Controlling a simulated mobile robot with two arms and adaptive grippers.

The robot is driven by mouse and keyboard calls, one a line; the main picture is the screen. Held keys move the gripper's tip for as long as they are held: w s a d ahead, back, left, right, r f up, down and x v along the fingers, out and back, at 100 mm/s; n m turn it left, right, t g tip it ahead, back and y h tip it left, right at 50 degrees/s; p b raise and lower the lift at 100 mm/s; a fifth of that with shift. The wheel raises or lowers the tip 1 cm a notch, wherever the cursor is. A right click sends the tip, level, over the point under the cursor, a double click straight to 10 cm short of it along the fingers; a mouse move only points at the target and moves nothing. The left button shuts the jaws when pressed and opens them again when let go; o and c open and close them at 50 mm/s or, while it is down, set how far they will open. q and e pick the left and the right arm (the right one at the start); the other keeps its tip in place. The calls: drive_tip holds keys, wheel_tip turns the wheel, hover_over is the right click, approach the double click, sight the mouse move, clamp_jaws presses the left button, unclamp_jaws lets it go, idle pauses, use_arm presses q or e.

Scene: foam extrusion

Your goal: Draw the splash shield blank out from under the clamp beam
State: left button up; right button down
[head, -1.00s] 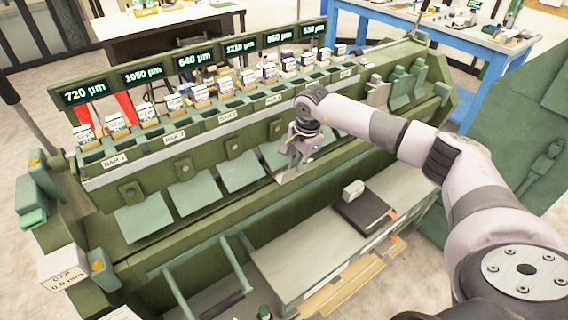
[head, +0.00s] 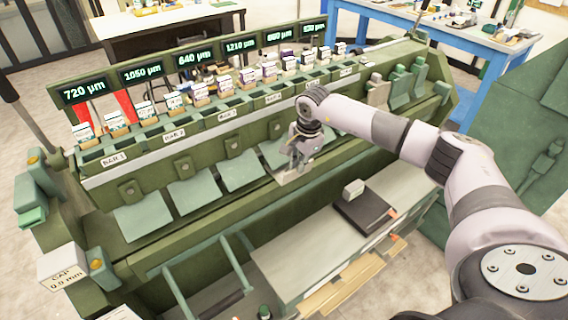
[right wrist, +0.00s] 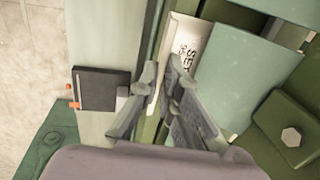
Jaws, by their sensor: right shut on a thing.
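A pale piece with printed lettering (right wrist: 181,48), which I take to be the splash shield blank, lies beside a green plate (right wrist: 250,80) in the right wrist view. Its pale edge shows under the gripper in the head view (head: 289,179). The rest of it is hidden. My right gripper (head: 293,171) reaches down at the front of the machine and is shut on the pale piece's edge; its fingers also show in the right wrist view (right wrist: 160,65). The green beam (head: 215,155) above the sloping plates looks like the clamp beam. My left gripper is out of view.
Sloping green plates (head: 193,194) line the machine front, left of the gripper. A black book-like item (head: 364,214) with a small pale block (head: 353,189) lies on the grey shelf (head: 290,252). A green rail handle (head: 205,285) sticks out in front.

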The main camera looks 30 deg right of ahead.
drive_tip(key=c, duration=1.7)
unclamp_jaws()
drive_tip(key=shift+r, duration=0.15)
drive_tip(key=r+p, duration=0.1)
drive_tip(key=r, duration=0.1)
drive_tip(key=s+r+p, duration=0.1)
drive_tip(key=r+p, duration=0.1)
drive_tip(key=shift+r, duration=0.35)
